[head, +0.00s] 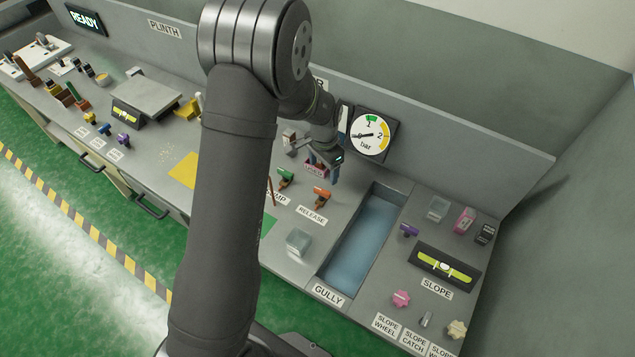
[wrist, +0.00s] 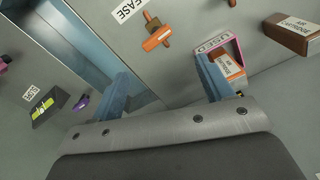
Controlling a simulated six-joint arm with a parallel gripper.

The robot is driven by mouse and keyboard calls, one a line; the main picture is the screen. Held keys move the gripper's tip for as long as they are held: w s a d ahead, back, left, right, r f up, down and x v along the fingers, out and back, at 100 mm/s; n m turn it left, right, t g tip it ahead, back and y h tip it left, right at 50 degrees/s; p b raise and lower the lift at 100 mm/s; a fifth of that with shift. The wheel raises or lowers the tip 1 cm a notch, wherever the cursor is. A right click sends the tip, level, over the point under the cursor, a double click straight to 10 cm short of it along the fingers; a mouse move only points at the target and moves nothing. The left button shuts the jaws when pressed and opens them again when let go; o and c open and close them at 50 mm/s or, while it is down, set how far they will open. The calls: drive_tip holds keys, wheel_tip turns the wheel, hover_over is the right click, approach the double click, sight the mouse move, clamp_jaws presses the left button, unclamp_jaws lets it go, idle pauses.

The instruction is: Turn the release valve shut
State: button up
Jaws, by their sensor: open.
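The orange release valve (head: 321,193) stands on the bench behind its RELEASE label (head: 312,215). In the wrist view, the orange valve handle (wrist: 157,37) shows near the top middle, with its label (wrist: 128,9) partly cut off. My gripper (head: 326,172) is above the bench, behind the valve and apart from it. In the wrist view, its two blue fingers (wrist: 168,86) are spread wide with nothing between them. The valve lies beyond the fingertips there.
A pink-edged USED holder (wrist: 232,50) is close to my right finger in the wrist view, with a brown air cartridge (wrist: 292,35) beyond. The green valve (head: 286,177), pressure gauge (head: 370,135) and sunken gully (head: 362,240) are nearby. A clear block (head: 299,241) sits in front.

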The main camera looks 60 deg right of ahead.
sight(322, 191)
wheel_tip(322, 191, up, 8)
drive_tip(key=n, duration=0.5)
drive_tip(key=f, duration=1.7)
drive_tip(key=shift+s+a+f, duration=0.1)
drive_tip(key=shift+a, duration=0.25)
